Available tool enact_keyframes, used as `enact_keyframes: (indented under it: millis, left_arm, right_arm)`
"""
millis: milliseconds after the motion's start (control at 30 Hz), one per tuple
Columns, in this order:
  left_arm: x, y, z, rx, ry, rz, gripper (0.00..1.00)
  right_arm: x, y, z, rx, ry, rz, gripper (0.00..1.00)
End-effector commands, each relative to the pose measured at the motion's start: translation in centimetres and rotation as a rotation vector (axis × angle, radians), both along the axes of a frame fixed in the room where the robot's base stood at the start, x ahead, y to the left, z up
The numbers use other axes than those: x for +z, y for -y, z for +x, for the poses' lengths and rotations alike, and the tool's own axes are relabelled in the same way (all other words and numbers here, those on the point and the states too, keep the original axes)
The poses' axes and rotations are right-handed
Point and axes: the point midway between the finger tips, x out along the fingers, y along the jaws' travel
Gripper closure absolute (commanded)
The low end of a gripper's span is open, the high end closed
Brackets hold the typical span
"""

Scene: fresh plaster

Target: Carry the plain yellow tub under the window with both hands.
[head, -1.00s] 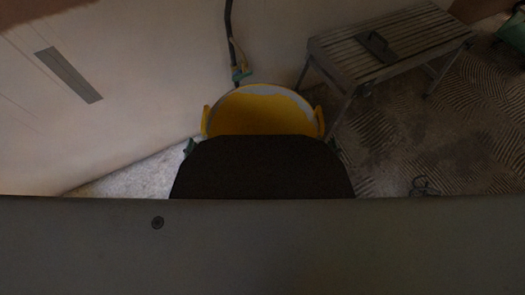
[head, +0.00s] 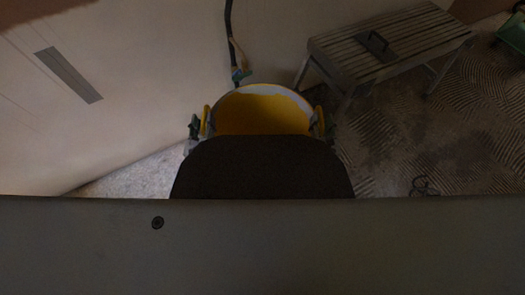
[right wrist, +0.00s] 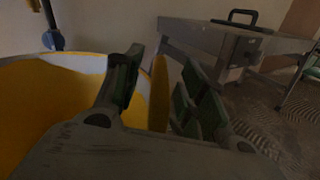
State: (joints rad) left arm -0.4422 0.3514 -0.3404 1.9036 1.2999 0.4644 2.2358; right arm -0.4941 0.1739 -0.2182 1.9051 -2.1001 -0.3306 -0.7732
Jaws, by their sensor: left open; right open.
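The yellow tub (head: 262,112) stands on the floor by the wall in the head view, a pale whitish band along its far inner rim. My dark body hides its near part. My left gripper (head: 201,127) is open at the tub's left handle (head: 206,118); whether the handle is between its fingers is hard to tell. My right gripper (head: 323,122) is open at the right handle. In the right wrist view, the yellow handle (right wrist: 158,95) shows between the two spread dark green fingers of the right gripper (right wrist: 158,82). The tub wall (right wrist: 50,95) fills the left side.
A slatted bench (head: 385,45) with a dark trowel-like tool (head: 377,44) on it stands to the right of the tub. A dark hose (head: 230,40) hangs behind the tub. A grey strip (head: 68,75) is at left.

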Motion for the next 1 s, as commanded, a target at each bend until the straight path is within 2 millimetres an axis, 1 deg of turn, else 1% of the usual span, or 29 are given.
enact_keyframes:
  millis: [100, 300, 667, 1000]
  left_arm:
    - [0.0, 0.0, 1.0, 0.001, 0.001, 0.0, 0.59]
    - [0.0, 0.0, 1.9, 0.0, 0.0, 0.0, 0.59]
    - [0.0, 0.0, 2.1, 0.0, 0.0, 0.0, 0.59]
    - [0.0, 0.0, 2.0, 0.0, 0.0, 0.0, 1.0]
  right_arm:
    - [0.0, 0.0, 1.0, -0.001, 0.001, 0.0, 0.59]
    - [0.0, 0.0, 1.9, -0.001, 0.0, 0.001, 0.59]
    - [0.0, 0.0, 2.1, -0.001, 0.0, 0.001, 0.59]
    - [0.0, 0.0, 2.0, 0.0, 0.0, 0.0, 1.0]
